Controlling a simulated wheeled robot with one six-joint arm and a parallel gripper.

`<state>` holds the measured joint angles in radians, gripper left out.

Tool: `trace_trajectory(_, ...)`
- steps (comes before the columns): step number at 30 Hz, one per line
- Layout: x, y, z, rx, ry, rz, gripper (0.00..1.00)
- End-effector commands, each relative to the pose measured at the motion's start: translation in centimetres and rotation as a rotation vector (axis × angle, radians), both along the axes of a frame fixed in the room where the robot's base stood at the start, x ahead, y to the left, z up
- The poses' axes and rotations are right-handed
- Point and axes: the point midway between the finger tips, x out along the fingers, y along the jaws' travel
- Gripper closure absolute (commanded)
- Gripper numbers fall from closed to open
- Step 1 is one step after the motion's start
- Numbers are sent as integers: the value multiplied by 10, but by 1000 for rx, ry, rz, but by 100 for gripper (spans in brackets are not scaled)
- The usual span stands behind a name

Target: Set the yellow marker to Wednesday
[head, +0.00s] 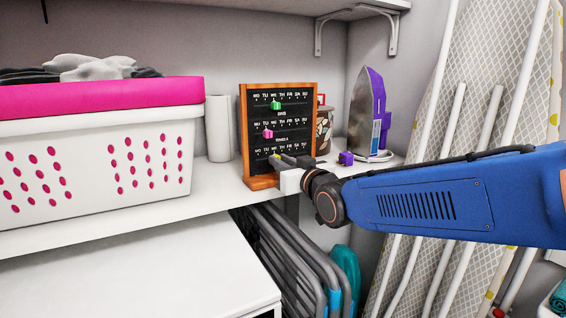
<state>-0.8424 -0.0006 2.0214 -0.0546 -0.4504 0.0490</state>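The wooden-framed black day board (243,130) stands on the white shelf, with three rows of day letters. A green marker (277,105) sits in the top row near Wednesday, and a pink marker (268,134) in the middle row near Tuesday. My gripper (281,159) reaches in from the right, its fingers in front of the bottom row, around the Tuesday-Wednesday letters. A small yellowish spot shows by the fingertips; I cannot tell whether it is the yellow marker, which is otherwise hidden. The finger gap and any contact are too small to make out.
A white basket (100,160) with a pink rim stands left, beside a white roll (218,128). A patterned pot (323,130), a purple iron (370,115) and a small purple object (346,158) are right of the board. Folded chairs (290,255) lean below the shelf.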

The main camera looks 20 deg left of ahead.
Motion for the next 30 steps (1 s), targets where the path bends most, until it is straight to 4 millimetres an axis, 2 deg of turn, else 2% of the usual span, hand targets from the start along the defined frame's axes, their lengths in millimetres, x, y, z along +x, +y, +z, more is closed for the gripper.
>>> trace_trajectory(1, 0, 0, 0, 0, 0, 0, 71)
trace_trajectory(2, 0, 0, 0, 0, 0, 0, 66)
trace_trajectory(14, -3, -4, 0, 0, 0, 0, 66)
trace_trajectory(20, -20, -23, 1, 1, -1, 0, 66)
trace_trajectory(30, -57, -67, 1, 2, -1, 0, 66)
